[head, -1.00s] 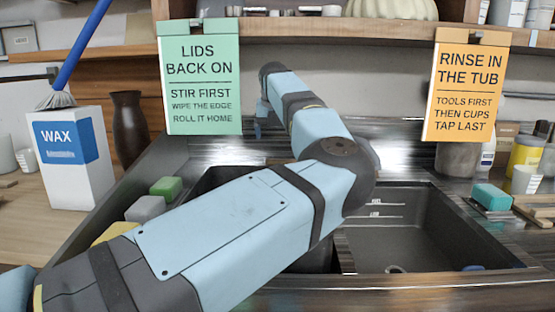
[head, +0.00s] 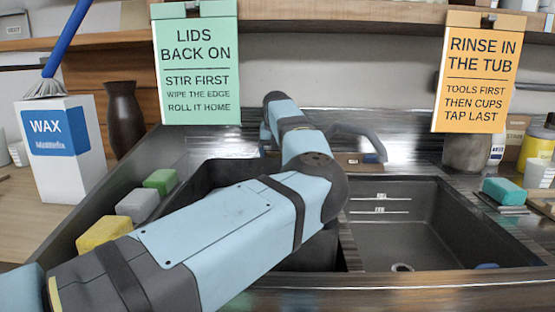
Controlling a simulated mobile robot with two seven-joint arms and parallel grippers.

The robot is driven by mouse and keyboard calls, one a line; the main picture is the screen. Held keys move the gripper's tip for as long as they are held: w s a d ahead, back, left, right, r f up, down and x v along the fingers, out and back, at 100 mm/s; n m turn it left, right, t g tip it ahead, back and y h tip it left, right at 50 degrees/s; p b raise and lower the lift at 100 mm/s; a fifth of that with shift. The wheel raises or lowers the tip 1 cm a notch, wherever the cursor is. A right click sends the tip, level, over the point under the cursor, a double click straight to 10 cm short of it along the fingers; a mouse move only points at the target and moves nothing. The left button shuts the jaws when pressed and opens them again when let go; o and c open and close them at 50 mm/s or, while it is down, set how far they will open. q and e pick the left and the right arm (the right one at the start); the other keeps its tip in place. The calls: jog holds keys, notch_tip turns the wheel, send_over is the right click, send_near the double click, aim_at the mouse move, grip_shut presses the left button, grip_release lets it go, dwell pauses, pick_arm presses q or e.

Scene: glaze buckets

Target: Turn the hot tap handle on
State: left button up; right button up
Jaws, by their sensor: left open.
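The grey curved tap spout (head: 358,132) shows behind my left arm, at the back of the double sink (head: 440,215). I cannot make out the hot tap handle; my arm covers part of the sink's back edge. My left arm reaches from the lower left across the sink. My left gripper (head: 265,138) is at its far end, small and partly hidden behind the wrist, near the back edge left of the spout. It is open, and I see nothing held in it. My right gripper is not in view.
Green, grey and yellow sponges (head: 138,205) lie along the sink's left edge. A wax box (head: 62,165) and dark vase (head: 124,120) stand left. Green (head: 197,65) and orange (head: 478,75) signs hang above. A teal sponge (head: 503,190) is at right. The right basin is clear in its middle.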

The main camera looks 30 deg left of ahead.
pick_arm(q)
jog(key=shift+x, duration=0.8)
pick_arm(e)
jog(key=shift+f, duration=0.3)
